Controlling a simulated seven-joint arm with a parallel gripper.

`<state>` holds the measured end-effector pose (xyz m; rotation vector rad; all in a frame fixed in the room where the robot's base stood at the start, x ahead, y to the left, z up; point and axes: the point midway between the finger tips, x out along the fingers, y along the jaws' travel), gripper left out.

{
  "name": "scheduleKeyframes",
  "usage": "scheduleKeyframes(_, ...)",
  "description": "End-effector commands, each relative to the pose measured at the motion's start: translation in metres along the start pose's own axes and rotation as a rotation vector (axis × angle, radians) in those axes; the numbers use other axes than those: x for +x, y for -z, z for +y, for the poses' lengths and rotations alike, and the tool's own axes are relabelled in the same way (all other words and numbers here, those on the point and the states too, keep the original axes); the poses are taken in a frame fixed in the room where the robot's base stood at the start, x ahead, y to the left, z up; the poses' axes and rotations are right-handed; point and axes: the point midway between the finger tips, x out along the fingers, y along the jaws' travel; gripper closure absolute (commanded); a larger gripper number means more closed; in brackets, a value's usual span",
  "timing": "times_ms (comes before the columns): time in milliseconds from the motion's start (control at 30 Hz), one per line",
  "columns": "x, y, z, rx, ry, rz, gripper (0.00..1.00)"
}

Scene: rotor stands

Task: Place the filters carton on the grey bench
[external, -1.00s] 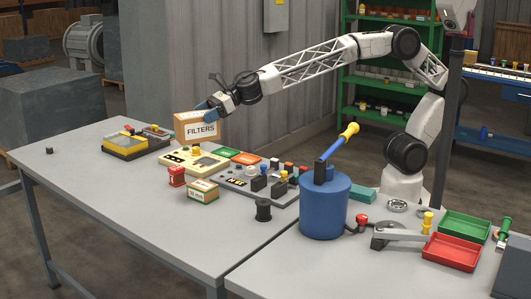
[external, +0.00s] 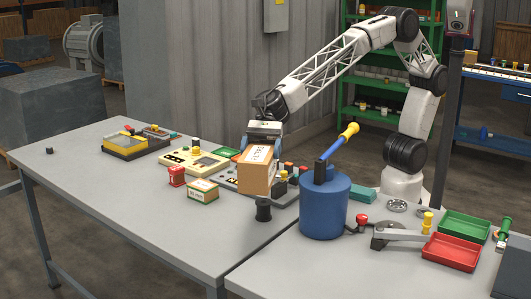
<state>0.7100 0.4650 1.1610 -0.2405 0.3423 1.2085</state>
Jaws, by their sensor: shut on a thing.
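The filters carton (external: 256,178) is a brown box with a white lettered label, now turned and tilted in the external view. My gripper (external: 263,142) is shut on its upper back part. The carton appears above the bench, in front of the grey panel with coloured buttons, and hides part of that panel. I cannot tell its exact height. The grey bench (external: 120,205) has a wide bare top at the left and front.
A blue drum (external: 325,208) with a yellow-ended handle stands to the right. A yellow tray (external: 124,144) is at the back left.

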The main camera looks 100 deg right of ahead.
Motion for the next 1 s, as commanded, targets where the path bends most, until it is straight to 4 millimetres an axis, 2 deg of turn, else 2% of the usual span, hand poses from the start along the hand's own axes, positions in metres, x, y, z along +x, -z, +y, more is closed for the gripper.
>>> scheduleKeyframes(100,0.02,-0.01,0.036,-0.041,-0.1,0.0,0.56)
scheduleKeyframes(400,0.058,-0.03,0.125,-0.142,-0.342,0.0,0.56)
scheduleKeyframes(700,0.082,-0.047,0.214,-0.238,-0.574,0.0,0.56)
scheduleKeyframes(1000,0.095,-0.062,0.301,-0.33,-0.794,0.0,0.56)
